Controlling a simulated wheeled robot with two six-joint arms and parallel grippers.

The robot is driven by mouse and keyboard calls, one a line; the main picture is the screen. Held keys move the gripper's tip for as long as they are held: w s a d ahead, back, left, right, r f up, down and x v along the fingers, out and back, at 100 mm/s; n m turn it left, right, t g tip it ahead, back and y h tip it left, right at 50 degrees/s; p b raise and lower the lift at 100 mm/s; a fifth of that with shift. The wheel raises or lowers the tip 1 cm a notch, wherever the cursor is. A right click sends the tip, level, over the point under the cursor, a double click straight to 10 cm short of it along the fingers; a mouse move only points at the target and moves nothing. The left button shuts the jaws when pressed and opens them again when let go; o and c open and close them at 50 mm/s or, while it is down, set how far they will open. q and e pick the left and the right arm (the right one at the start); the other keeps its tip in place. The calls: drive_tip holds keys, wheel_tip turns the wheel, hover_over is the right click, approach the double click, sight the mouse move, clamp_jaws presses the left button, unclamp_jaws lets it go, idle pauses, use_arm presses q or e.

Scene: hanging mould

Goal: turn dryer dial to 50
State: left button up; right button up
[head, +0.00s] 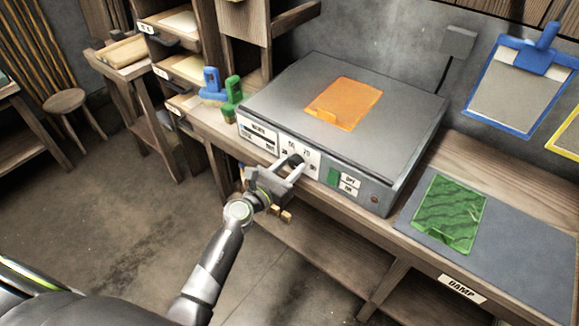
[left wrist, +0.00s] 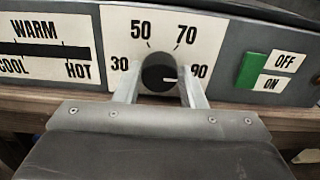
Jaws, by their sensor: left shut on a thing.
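The dryer (head: 340,110) is a wide grey box on the bench, with a white dial plate on its front. In the left wrist view the black round dial (left wrist: 158,72) has marks 30, 50, 70 and 90 around it. Its white pointer line points right, close to the 90. My left gripper (head: 291,166) is at the dryer's front, shut on the dial with one finger on each side. The fingers also show in the left wrist view (left wrist: 159,85). My right gripper is not in view.
A WARM gauge (left wrist: 48,47) is left of the dial, and a green OFF/ON switch (left wrist: 252,70) is right of it. An orange sheet (head: 345,103) lies on the dryer. A green mould (head: 449,211) lies on a grey mat (head: 520,240) at right.

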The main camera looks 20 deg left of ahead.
use_arm(q)
drive_tip(key=n+p, duration=0.1)
drive_tip(key=n, duration=0.1)
drive_tip(key=shift+r+n, duration=0.1)
drive_tip(key=shift+n, duration=0.3)
drive_tip(key=n+p, duration=0.2)
drive_tip(key=n, duration=0.1)
drive_tip(key=shift+a+n, duration=0.15)
drive_tip(key=shift+n, duration=0.25)
drive_tip(key=n+p, duration=0.1)
drive_tip(key=n, duration=0.2)
drive_tip(key=shift+n+p, duration=0.3)
drive_tip(key=shift+p, duration=0.05)
drive_tip(key=n+p, duration=0.1)
drive_tip(key=n, duration=0.2)
drive_tip(key=shift+n+p, duration=0.3)
drive_tip(key=n+p, duration=0.2)
drive_tip(key=n, duration=0.4)
drive_tip(key=shift+f+p, duration=0.2)
drive_tip(key=shift+p, duration=0.2)
drive_tip(key=shift+f+n+p, duration=0.15)
drive_tip(key=shift+n+p, duration=0.55)
drive_tip(key=shift+n, duration=1.1)
drive_tip(key=shift+f, duration=0.1)
